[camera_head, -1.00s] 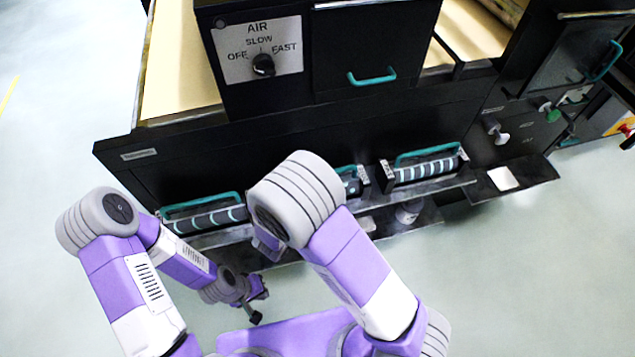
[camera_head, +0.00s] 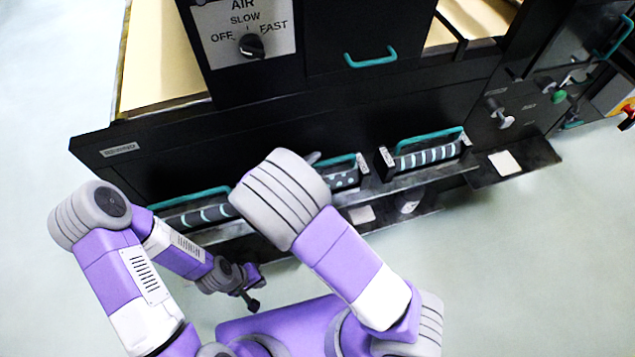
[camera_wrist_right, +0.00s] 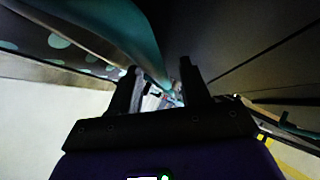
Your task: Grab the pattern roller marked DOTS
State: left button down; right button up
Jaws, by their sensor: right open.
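The dotted roller (camera_head: 343,180), dark with pale teal dots and a teal handle (camera_head: 333,161), sits in the middle of the low shelf in the head view. My right arm covers its left part. In the right wrist view its dotted surface (camera_wrist_right: 62,42) is at upper left, and the teal handle (camera_wrist_right: 140,42) runs down toward my right gripper (camera_wrist_right: 160,88). The right gripper is open, with the handle at or between its fingers; contact is unclear. In the head view that gripper is hidden behind my arm. My left gripper (camera_head: 252,290) hangs low, away from the rollers; its jaws are unclear.
A striped roller (camera_head: 428,155) sits to the right on the shelf and another banded roller (camera_head: 200,216) to the left. The black machine (camera_head: 240,135) rises behind them, with an AIR knob (camera_head: 251,46). A small ledge (camera_head: 530,160) juts out at right. The floor in front is open.

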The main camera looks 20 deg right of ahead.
grip_shut()
dwell(1.1)
jog(key=shift+r, duration=0.15)
